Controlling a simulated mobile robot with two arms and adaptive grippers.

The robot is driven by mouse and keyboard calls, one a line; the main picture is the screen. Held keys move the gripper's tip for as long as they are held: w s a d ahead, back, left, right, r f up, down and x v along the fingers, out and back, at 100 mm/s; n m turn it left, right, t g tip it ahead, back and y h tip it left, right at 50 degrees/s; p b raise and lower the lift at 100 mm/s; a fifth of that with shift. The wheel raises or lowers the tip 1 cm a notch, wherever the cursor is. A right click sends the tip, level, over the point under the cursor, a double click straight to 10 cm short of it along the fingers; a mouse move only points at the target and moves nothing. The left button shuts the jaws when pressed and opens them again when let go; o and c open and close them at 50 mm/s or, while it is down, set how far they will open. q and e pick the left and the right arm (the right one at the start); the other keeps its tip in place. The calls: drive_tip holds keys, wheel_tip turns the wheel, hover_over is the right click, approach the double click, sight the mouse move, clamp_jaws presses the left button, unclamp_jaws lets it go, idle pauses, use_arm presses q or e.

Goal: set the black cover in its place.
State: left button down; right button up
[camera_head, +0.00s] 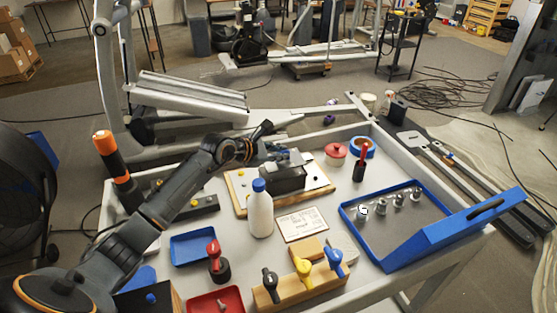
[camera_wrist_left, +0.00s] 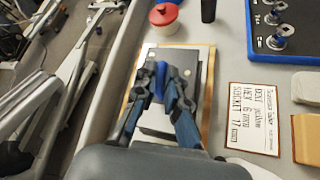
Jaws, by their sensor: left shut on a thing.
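The black cover (camera_head: 284,180) is a dark box-shaped piece at the wooden board (camera_head: 238,196), near the middle of the table. In the left wrist view the cover (camera_wrist_left: 187,60) shows as a dark plate behind and around the fingers. My left gripper (camera_head: 287,158) comes in from the left over the top of the cover and is shut on it; it also shows in the left wrist view (camera_wrist_left: 164,85). The fingers hide the grip, and I cannot tell whether the cover rests fully on its base. My right gripper is not in view.
A white bottle (camera_head: 260,212) with a blue cap stands close in front of the board. A printed card (camera_head: 302,225) lies beside it. A red lidded pot (camera_head: 336,154) stands behind right. A blue tray (camera_head: 423,250) with several sockets is at right.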

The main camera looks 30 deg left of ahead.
sight(278, 162)
use_arm(q)
wheel_tip(278, 162, down, 3)
drive_tip(key=shift+a+f+p, duration=0.1)
drive_tip(key=shift+a+p, duration=0.05)
drive_tip(key=shift+p, duration=0.35)
drive_tip(key=shift+w+f, duration=0.1)
drive_tip(key=shift+f, duration=0.05)
drive_tip(key=c, duration=1.4)
unclamp_jaws()
drive_tip(key=shift+f, duration=0.1)
